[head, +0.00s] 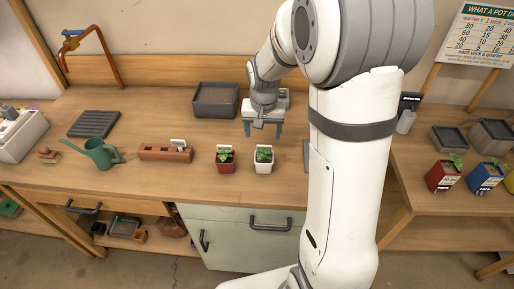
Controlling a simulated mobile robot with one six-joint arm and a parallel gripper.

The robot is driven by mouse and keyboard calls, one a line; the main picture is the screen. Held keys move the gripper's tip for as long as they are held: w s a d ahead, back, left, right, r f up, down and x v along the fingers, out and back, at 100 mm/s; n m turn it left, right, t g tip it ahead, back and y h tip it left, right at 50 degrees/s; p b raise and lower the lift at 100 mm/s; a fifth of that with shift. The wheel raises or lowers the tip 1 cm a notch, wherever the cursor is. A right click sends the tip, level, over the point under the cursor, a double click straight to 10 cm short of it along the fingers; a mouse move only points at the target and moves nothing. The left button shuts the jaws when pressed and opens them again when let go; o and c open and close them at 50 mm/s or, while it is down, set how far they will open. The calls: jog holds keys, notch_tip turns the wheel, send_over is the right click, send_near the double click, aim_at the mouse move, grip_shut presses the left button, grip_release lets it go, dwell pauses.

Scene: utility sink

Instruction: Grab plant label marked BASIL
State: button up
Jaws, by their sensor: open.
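No label can be read as BASIL at this size. A small white label (178,142) stands upright in a reddish-brown wooden block (155,153) on the bench. A red pot (226,167) and a white pot (264,167) with green seedlings stand to the right of the block; pale pieces that may be labels show at their tops. My gripper (263,136) is open and empty, fingers pointing down, behind and above the white pot. It is to the right of the label in the block and apart from it.
A dark soil tray (216,100) stands behind the pots. A green watering can (101,153) and a ridged grey tray (94,124) are at left. Red (444,176) and blue (484,179) pots stand on the right bench.

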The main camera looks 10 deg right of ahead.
aim_at(264, 154)
jog(key=f, duration=0.3)
jog(key=f+p, duration=0.1)
jog(key=f, duration=0.2)
jog(key=shift+w+d+f, duration=0.15)
jog(key=shift+d+f, duration=0.05)
jog(key=shift+f, duration=0.2)
jog(key=shift+c, duration=0.4)
jog(key=c, duration=1)
jog(key=shift+o, duration=0.2)
